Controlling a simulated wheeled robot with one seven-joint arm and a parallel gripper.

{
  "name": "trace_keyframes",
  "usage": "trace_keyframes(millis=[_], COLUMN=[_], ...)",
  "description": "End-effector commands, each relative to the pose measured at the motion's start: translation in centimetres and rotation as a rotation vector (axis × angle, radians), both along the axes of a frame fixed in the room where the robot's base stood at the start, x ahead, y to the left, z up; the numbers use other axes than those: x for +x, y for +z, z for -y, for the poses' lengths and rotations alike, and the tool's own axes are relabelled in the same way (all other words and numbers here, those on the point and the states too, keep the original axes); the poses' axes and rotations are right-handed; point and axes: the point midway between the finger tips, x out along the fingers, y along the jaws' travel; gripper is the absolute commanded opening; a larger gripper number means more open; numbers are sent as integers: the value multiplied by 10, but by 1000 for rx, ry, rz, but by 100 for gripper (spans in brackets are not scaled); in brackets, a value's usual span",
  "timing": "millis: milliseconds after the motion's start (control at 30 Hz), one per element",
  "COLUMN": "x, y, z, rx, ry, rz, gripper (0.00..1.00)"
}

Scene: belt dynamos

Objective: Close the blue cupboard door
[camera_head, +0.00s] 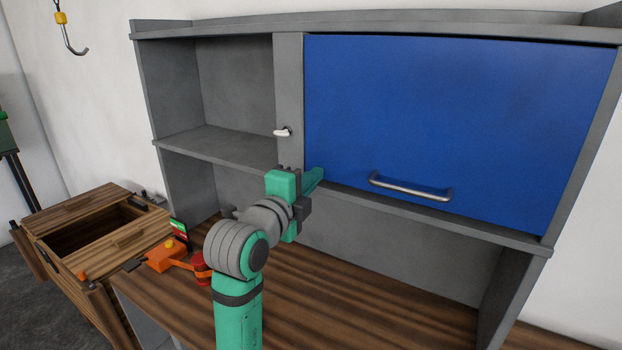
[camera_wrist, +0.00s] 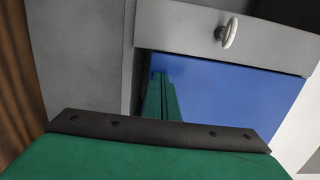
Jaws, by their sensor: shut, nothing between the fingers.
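The blue cupboard door (camera_head: 450,110) hangs down across the right compartment of the grey cupboard (camera_head: 290,80). It looks flush or nearly flush with the frame; a thin dark line runs along its top edge. Its metal bar handle (camera_head: 411,187) is near the lower edge. My gripper (camera_head: 316,176) is shut and empty at the door's lower left corner, left of the handle. In the wrist view, the fingers (camera_wrist: 162,95) reach over the blue door (camera_wrist: 225,95). I cannot tell whether the fingertips touch it.
A pale knob (camera_head: 282,131) is on the grey upright left of the door; it also shows in the wrist view (camera_wrist: 228,32). Open shelves lie left and below. An orange tool (camera_head: 166,256) and a red part (camera_head: 201,267) lie on the wooden worktop (camera_head: 390,310), clear at right.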

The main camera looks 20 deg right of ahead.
Motion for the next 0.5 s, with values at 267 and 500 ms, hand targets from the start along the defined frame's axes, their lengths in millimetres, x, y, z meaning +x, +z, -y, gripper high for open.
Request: trace_keyframes(millis=[267,500], x=[-11,-41], y=[4,3], z=[-9,-52], rx=[-5,-1], ry=[-6,1], rz=[6,6], gripper=[0,0])
